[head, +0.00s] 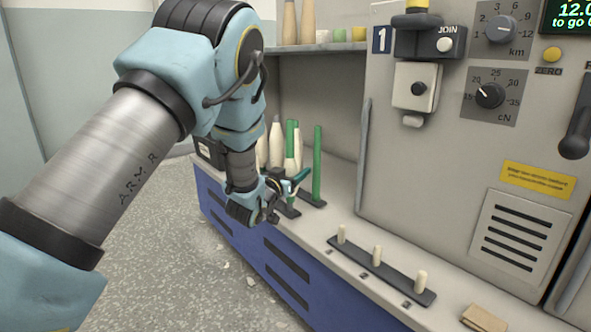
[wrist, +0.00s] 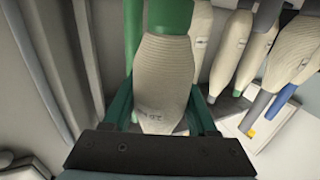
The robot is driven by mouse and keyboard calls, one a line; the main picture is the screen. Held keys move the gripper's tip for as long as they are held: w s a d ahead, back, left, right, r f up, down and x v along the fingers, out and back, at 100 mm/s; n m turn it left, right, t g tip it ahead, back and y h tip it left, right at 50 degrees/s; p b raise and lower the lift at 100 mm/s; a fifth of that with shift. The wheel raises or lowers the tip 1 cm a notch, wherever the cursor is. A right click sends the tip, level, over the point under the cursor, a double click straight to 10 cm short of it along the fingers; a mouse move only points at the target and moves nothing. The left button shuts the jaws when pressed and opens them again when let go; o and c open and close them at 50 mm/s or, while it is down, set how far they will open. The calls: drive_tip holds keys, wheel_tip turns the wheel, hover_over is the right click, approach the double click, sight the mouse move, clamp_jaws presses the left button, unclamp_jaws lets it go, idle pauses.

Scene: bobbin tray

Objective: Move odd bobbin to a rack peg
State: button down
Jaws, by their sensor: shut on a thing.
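My gripper (wrist: 160,112) is shut on a cream-wound bobbin (wrist: 160,75) with a green tube end, one finger on each side of it. In the head view my gripper (head: 283,192) is low over the bench near the standing bobbins, and its wrist partly hides the bobbin. I cannot tell whether the held bobbin touches the surface under it. The rack is a dark bar (head: 400,279) with three short cream pegs, all bare: a left peg (head: 342,234), a middle peg (head: 377,255) and a right peg (head: 421,281).
Several cream bobbins (wrist: 232,45) are at the right in the wrist view. The machine front (head: 440,170) rises behind the rack. A tan block (head: 484,319) lies right of the rack.

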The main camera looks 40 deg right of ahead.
drive_tip(key=shift+f+b, duration=0.4)
drive_tip(key=shift+f, duration=0.65)
drive_tip(key=shift+a+f+b, duration=0.1)
drive_tip(key=shift+f+b, duration=0.3)
drive_tip(key=shift+f, duration=0.15)
idle(0.7)
drive_tip(key=shift+c, duration=2.4)
unclamp_jaws()
drive_tip(key=shift+a, duration=0.1)
drive_tip(key=v, duration=1)
drive_tip(key=shift+s+a, duration=0.2)
drive_tip(key=shift+a, duration=0.15)
drive_tip(key=shift+r, duration=0.1)
